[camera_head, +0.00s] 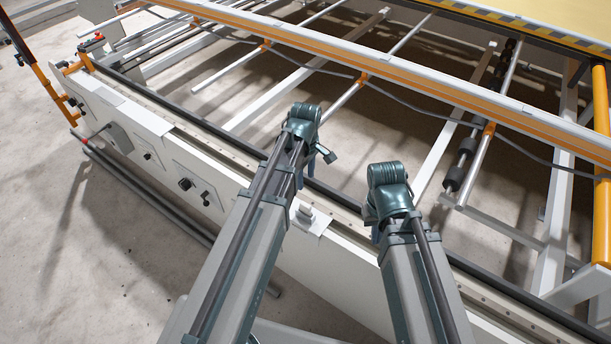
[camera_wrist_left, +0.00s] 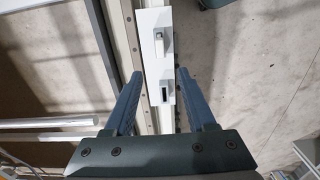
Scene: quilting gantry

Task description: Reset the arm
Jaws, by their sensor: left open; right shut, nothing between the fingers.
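My left gripper (camera_wrist_left: 160,73) is open in the left wrist view, with its two blue-grey fingers spread apart. Nothing is between the fingertips in contact. Beyond them lies a white plate (camera_wrist_left: 154,20) with two small fittings on the machine's edge rail. In the head view my left arm reaches up from the bottom over the front rail, and its gripper is mostly hidden behind the arm. My right arm reaches over the rail to the right of it. Its wrist end shows, but its gripper fingers are hidden behind it.
The quilting gantry has a long white front rail (camera_head: 230,165) with knobs and a dark edge strip. An orange-and-white crossbeam (camera_head: 400,88) spans behind both arms. Orange posts stand at the left and right. Bare concrete floor (camera_head: 60,250) is open at the left.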

